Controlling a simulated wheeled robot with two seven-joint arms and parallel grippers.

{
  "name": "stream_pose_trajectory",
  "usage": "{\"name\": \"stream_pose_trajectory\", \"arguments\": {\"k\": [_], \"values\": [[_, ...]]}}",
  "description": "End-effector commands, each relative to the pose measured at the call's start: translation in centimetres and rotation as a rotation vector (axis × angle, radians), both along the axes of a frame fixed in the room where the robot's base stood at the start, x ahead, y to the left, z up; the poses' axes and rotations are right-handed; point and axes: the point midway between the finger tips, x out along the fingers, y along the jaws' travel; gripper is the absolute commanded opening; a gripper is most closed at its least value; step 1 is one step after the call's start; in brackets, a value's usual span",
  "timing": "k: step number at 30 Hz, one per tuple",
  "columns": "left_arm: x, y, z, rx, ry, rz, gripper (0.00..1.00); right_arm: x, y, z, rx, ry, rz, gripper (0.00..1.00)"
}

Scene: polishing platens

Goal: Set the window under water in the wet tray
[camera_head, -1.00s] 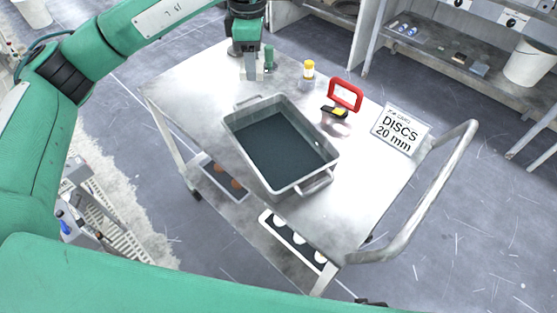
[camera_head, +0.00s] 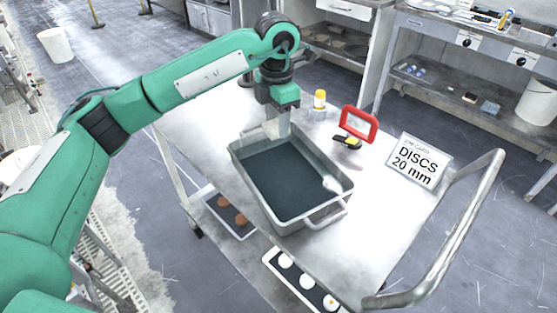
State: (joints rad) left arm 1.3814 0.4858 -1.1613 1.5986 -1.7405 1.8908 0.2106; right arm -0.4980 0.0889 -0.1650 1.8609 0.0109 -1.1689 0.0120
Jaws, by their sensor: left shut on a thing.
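The wet tray (camera_head: 240,166) is a grey rectangular tub with dark water, standing on the metal cart. My left gripper (camera_head: 279,132) points down at the tray's far rim, its fingertips at or just inside the edge. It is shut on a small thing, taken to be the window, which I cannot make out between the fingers. A pale, bright spot (camera_head: 331,184) shows at the right end of the water; I cannot tell whether it is a glint or an object. My right gripper is not in view.
A yellow-capped bottle (camera_head: 319,103), a red frame (camera_head: 359,124), a black-and-yellow item (camera_head: 347,142) and a "DISCS 20 mm" card (camera_head: 418,160) stand behind and right of the tray. Dark trays (camera_head: 230,215) with discs are lower, in front. The cart handle (camera_head: 463,232) rises at right.

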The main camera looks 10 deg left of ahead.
Motion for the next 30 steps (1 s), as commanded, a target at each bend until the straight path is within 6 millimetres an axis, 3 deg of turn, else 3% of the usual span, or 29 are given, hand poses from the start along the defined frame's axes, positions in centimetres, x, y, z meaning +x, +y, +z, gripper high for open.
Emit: {"name": "stream_pose_trajectory", "arguments": {"k": [3,9,16,23,30], "values": [[-0.1,0.0,-3.3,0.0,0.004,0.0,0.2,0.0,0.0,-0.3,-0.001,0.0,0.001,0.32],[0.0,0.0,-7.0,0.0,0.001,0.0,0.2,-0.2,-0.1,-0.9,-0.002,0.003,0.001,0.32],[0.0,0.0,-8.7,0.001,0.001,-0.001,0.2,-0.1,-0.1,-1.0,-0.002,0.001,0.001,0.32],[0.0,0.0,-11.8,-0.001,0.001,0.0,0.2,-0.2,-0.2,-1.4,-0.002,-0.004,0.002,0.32],[0.0,0.0,-12.1,-0.001,-0.001,-0.001,0.2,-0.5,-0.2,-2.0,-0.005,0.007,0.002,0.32]]}}
